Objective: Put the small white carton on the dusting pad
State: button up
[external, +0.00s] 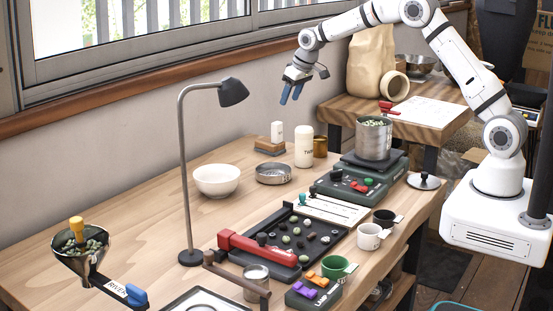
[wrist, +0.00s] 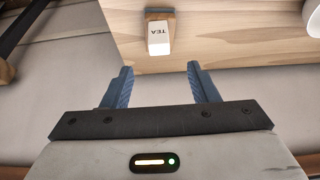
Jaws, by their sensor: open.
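The small white carton (external: 277,132) stands upright at the dusting pad (external: 268,148), a low block with a grey top and brown wooden body. In the wrist view the carton (wrist: 159,40) carries the word TEA and overlaps the pad (wrist: 159,11). I cannot tell surely whether it rests on the pad or just beside it. My gripper (external: 291,93) is open and empty, with blue fingers, high above the wall side of the table. In the wrist view the carton lies ahead of the open fingers (wrist: 160,70), clear of them.
A white canister (external: 304,150), a brown jar (external: 320,147), a metal dish (external: 273,173) and a white bowl (external: 217,180) stand near the carton. A desk lamp (external: 186,160) rises on the left. The wooden table (external: 140,210) has bare room at left. The wall runs close behind.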

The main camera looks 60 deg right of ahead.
jog(key=s+a+r, duration=0.1)
jog(key=s+r, duration=0.6)
jog(key=s, duration=0.5)
jog(key=s+a+g, duration=0.1)
jog(key=s+a, duration=0.1)
jog(key=s, duration=3.2)
jog(key=shift+g, duration=0.4)
jog(key=shift+s+a, duration=0.1)
